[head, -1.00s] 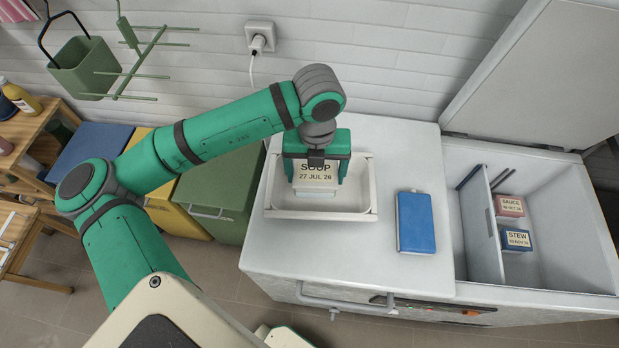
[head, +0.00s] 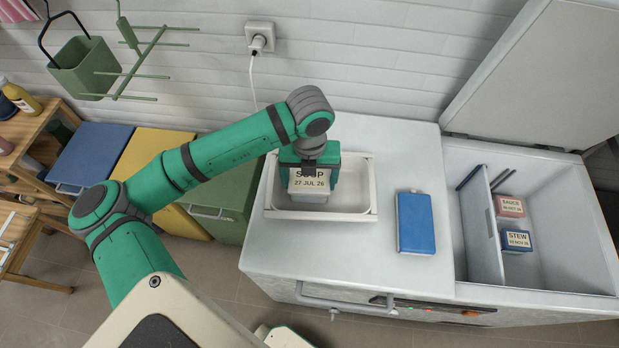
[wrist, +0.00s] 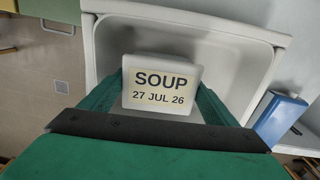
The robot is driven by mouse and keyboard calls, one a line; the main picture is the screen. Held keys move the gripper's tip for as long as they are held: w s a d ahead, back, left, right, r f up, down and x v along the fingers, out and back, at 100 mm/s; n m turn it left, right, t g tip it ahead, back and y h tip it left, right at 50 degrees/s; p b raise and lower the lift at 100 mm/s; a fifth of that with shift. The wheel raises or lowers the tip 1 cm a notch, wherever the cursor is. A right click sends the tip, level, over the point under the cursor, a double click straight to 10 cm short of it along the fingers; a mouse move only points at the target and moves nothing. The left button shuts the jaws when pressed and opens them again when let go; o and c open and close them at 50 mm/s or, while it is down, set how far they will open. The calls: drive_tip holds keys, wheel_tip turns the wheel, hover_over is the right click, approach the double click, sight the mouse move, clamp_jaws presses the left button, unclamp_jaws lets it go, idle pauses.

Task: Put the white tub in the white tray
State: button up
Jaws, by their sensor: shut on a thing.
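The white tub (head: 308,193) has a cream label reading SOUP, 27 JUL 26. My gripper (head: 309,172) is shut on it, with a green finger on each side. The tub also shows upright between the fingers in the wrist view (wrist: 162,86). The white tray (head: 355,213) sits on the closed lid at the left of the white chest. In the head view the tub is over the inside of the tray, toward its left half. I cannot tell whether its base touches the tray floor. My gripper hides the tray's back left part.
A blue flat block (head: 414,222) lies right of the tray on the lid. The open right compartment holds a red SAUCE tub (head: 509,206) and a blue STEW tub (head: 516,240) behind a divider (head: 482,225). The raised lid (head: 545,75) stands behind.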

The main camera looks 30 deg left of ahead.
sight(309, 179)
drive_tip(key=o, duration=1.3)
drive_tip(key=shift+o, duration=0.2)
wheel_tip(309, 179, up, 12)
drive_tip(key=shift+r, duration=0.15)
drive_tip(key=shift+s, duration=0.1)
